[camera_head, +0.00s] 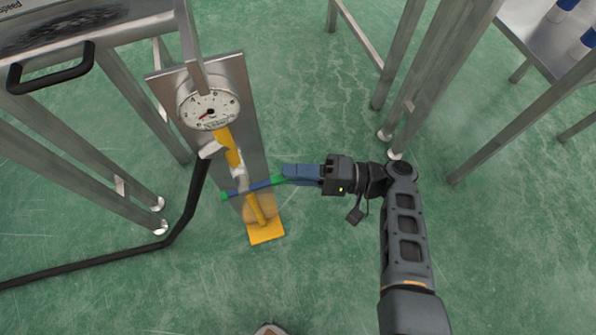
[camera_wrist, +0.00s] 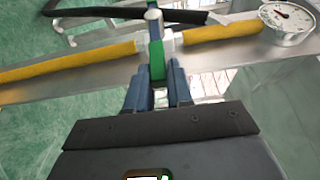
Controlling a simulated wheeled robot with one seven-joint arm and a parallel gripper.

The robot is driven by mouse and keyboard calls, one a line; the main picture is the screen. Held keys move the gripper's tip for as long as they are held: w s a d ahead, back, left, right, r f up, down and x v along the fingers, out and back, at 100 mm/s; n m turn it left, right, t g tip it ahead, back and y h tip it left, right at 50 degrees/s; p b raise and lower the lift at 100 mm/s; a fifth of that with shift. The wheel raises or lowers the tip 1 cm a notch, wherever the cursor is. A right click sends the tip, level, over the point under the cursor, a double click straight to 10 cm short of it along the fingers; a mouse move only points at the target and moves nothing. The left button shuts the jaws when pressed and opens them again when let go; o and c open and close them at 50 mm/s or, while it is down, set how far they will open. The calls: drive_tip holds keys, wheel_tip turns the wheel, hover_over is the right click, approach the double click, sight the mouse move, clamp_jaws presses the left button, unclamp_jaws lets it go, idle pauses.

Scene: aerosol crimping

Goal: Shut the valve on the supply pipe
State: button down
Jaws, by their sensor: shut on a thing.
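The yellow supply pipe (camera_head: 232,152) runs down a grey metal backplate (camera_head: 246,115) to a yellow foot, with a whitish valve body (camera_head: 240,179) partway along. The valve's handle (camera_head: 262,186) is a thin blue bar with green ends, lying crosswise to the pipe. My gripper (camera_head: 286,174) is at the right end of the handle. In the wrist view the blue fingers (camera_wrist: 158,76) are closed on both sides of the handle's green end (camera_wrist: 157,60). The yellow pipe (camera_wrist: 70,62) passes behind it. The gripped end is partly hidden by the fingers.
A round pressure gauge (camera_head: 208,108) sits atop the pipe. A black hose (camera_head: 190,208) leaves the pipe at left and runs along the floor. Metal table legs (camera_head: 75,170) stand at left and others (camera_head: 440,70) behind my arm. The green floor between is clear.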

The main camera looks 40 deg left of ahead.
drive_tip(key=shift+a+f, duration=0.1)
drive_tip(key=shift+a, duration=0.05)
drive_tip(key=c, duration=1.1)
unclamp_jaws()
drive_tip(key=shift+o, duration=0.2)
drive_tip(key=v, duration=0.8)
